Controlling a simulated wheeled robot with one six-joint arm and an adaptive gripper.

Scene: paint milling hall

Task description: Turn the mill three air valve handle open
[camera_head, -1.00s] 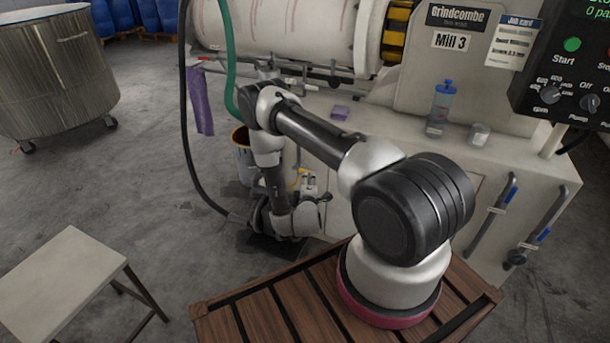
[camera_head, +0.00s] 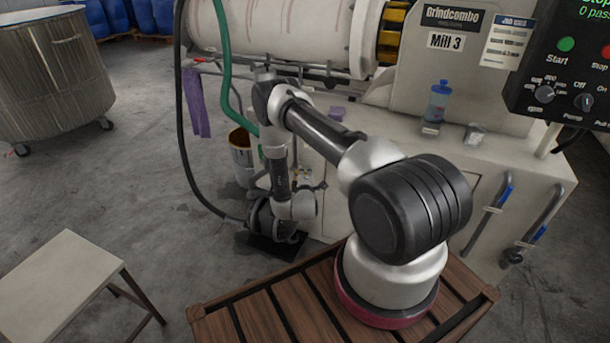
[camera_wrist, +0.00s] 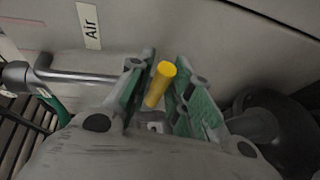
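The yellow valve handle (camera_wrist: 160,84) stands between the two green-padded fingers of my gripper (camera_wrist: 166,95) in the wrist view. The fingers are apart, one on each side of it. The handle looks nearer the left pad; I cannot tell whether it touches. The "Air" label (camera_wrist: 89,25) is on the pale panel at the upper left, above a metal pipe (camera_wrist: 75,76) that runs towards the handle. The valve body is mostly hidden by my gripper. In the head view, my gripper is small and partly hidden by my wrist, low against the front of Mill 3 (camera_head: 446,41).
A bucket (camera_head: 241,155) and a green hose (camera_head: 229,80) are close to my arm. A dark hose (camera_head: 183,150) hangs to the floor. A pale stool (camera_head: 60,285) stands at the lower left and a steel vat (camera_head: 50,75) at the upper left. Floor between them is clear.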

